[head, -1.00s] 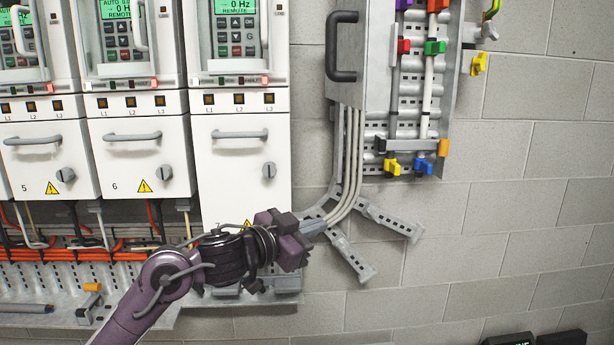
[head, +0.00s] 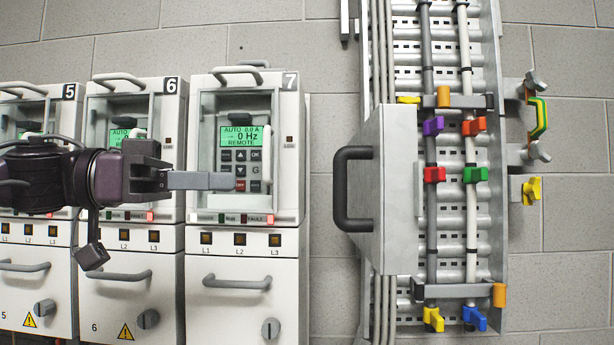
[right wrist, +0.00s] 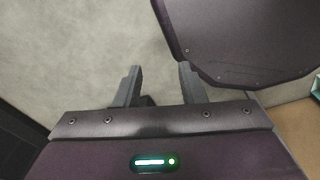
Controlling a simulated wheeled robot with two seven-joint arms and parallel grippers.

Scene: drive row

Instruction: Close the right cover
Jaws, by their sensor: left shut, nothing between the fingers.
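The grey metal cover (head: 398,190) stands swung out at the left side of the open cable tray (head: 490,207). Its dark bar handle (head: 345,190) faces left. Cables, clamps and coloured clips in the tray are exposed to its right. My left gripper (head: 236,181) comes in from the left, its fingers shut and empty, pointing right. In the picture it overlaps the front of drive 7 (head: 293,150), left of the handle and apart from it. My right gripper (right wrist: 160,84) shows only in the right wrist view, with its fingers apart and nothing between them.
Drives 5, 6 (head: 175,102) and 7 stand in a row at left, with handles and lit displays. A yellow clip (head: 532,190) and a green-yellow loop (head: 540,118) stick out right of the tray. Bare block wall lies between drive 7 and the cover.

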